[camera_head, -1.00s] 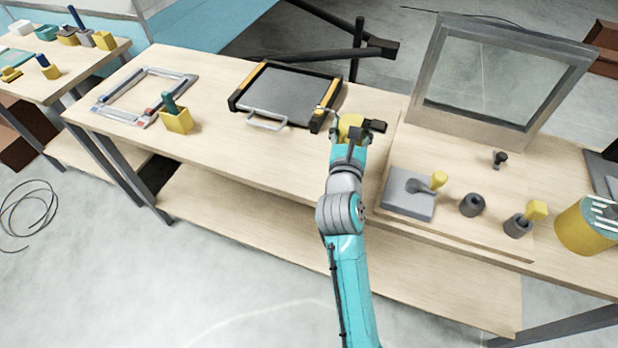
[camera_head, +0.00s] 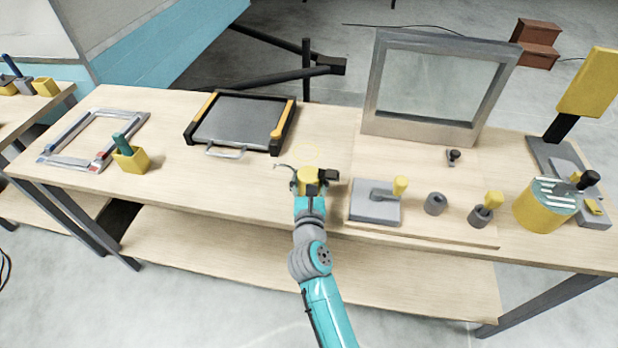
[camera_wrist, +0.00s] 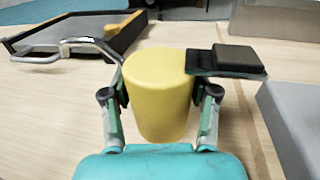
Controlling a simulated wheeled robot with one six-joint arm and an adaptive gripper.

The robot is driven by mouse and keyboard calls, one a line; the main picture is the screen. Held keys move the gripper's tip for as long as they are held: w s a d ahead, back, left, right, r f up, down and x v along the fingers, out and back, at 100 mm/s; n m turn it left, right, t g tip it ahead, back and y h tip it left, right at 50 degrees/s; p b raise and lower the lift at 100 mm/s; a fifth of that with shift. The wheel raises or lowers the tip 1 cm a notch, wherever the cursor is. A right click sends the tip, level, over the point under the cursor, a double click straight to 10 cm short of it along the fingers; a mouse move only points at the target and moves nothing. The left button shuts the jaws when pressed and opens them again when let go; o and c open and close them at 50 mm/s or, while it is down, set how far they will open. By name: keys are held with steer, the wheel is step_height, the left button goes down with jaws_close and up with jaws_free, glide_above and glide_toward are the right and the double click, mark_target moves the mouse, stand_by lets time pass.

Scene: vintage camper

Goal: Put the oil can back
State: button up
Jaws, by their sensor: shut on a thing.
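The oil can (camera_head: 308,174) is a yellow, slightly tapered can with a thin curved spout on its left. In the wrist view the yellow body (camera_wrist: 158,90) stands roughly upright between my two fingers, and a dark flat block sticks out on its right. My gripper (camera_head: 309,186) is shut on the can's body, over the bench's front half. I cannot tell whether the can's base touches the bench; its lower part is hidden.
A black-edged tray (camera_head: 240,124) lies behind left, its handle facing front. A grey block (camera_head: 370,212) with a yellow-knobbed tool is close on the right. A grey window frame (camera_head: 420,133) stands behind right. A yellow cup (camera_head: 131,160) is farther left. The wood between cup and can is clear.

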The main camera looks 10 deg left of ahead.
steer(key=shift+f, duration=0.1)
steer(key=o, duration=1.3)
steer(key=shift+o, duration=0.2)
steer(key=shift+s, duration=0.15)
steer(key=s+d, duration=0.2)
steer(key=s, duration=0.9)
steer(key=shift+s, duration=0.3)
